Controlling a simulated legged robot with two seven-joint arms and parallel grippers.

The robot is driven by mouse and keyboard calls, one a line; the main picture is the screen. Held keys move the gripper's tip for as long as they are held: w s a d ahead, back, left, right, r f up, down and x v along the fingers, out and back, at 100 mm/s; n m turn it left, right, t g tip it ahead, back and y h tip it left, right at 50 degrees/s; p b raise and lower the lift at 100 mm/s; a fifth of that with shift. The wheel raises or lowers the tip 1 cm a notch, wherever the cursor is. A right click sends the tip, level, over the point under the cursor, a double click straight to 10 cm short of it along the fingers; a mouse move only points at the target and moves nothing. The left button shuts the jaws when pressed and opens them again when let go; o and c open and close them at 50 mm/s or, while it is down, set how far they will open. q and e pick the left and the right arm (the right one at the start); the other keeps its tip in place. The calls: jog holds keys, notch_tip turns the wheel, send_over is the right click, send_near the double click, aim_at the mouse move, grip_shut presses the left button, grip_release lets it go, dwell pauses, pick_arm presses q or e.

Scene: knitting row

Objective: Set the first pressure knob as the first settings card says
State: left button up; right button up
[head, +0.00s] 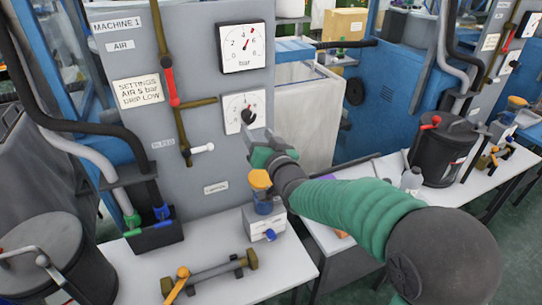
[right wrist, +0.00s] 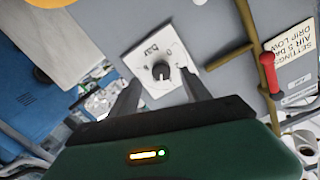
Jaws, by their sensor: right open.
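The settings card (head: 139,92) on the grey MACHINE 1 panel reads AIR 5 bar, DRIP LOW; part of it shows in the right wrist view (right wrist: 296,42). Right of it is the white pressure dial plate (head: 233,103), with numbers too small to read surely. Its dark round knob (right wrist: 161,70) stands out from the plate in the right wrist view, with a light mark on it. My right gripper (right wrist: 161,88) is open, its fingers on either side of the knob's near side, apparently not touching it. In the head view the gripper (head: 250,132) partly hides the dial. My left gripper is out of view.

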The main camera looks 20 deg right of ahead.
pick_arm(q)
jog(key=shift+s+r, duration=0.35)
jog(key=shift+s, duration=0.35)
pick_arm(e)
jog(key=s, duration=1.2)
jog(key=shift+r, duration=0.25)
jog(key=s+a+f+n+g, duration=0.1)
jog(key=s+f+n+g, duration=0.1)
jog(key=s+f+g, duration=0.75)
jog(key=s+a+f+n+g, duration=0.15)
jog(key=s+f+g, duration=0.35)
jog(key=s+f, duration=0.95)
pick_arm(q)
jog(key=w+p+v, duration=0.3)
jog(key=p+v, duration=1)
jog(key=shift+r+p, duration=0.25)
jog(key=shift+p, duration=0.05)
pick_arm(e)
notch_tip(320, 180, up, 10)
jog(key=w, duration=0.2)
jog(key=shift+w+d, duration=0.25)
jog(key=shift+w, duration=0.1)
